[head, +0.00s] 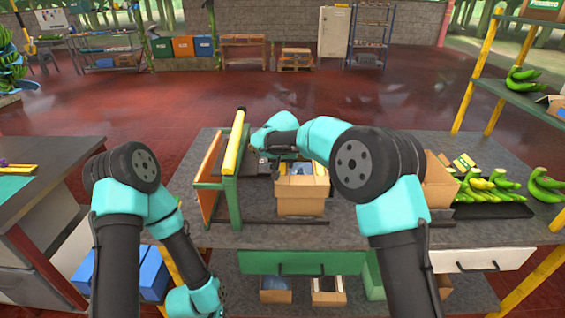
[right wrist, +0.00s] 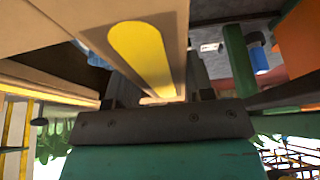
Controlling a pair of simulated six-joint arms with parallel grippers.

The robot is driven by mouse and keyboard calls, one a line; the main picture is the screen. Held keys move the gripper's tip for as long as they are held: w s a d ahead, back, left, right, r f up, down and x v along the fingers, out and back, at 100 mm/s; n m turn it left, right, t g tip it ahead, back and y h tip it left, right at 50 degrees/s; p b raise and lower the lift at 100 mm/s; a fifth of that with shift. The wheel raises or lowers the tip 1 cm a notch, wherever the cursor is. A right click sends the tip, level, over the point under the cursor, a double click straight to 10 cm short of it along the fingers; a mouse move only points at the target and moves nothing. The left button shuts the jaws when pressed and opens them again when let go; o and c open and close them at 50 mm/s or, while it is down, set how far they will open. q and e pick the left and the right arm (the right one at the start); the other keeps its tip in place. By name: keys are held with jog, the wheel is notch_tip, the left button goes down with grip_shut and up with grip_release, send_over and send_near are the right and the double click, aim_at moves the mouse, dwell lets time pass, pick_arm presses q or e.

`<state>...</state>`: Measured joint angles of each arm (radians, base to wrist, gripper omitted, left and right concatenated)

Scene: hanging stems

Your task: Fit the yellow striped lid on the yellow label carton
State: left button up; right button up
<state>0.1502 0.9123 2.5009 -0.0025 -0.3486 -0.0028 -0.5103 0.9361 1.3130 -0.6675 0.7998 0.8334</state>
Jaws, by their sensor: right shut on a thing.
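My right gripper (head: 268,162) is over the back of the table, just behind and left of an open carton (head: 300,205). Its fingers show in the right wrist view (right wrist: 158,101), shut on the edge of a brown cardboard piece with a rounded yellow stripe (right wrist: 140,52), which looks like the striped lid. The lid is mostly hidden behind my arm in the head view. The carton is upright with something blue inside; no yellow label shows on its visible front. An open cardboard box edge with a dark inside shows at left in the right wrist view (right wrist: 50,85).
A green frame (head: 232,190) with a yellow top bar and an orange board stands left of the carton. Another carton (head: 437,185) stands right of my right arm. Bananas (head: 485,185) lie on a dark tray farther right. The table's front strip is clear.

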jog(key=shift+f, duration=0.35)
dwell(0.5)
jog(key=o, duration=1.3)
jog(key=shift+r, duration=1.65)
jog(key=shift+r, duration=3.4)
jog(key=shift+d, duration=0.1)
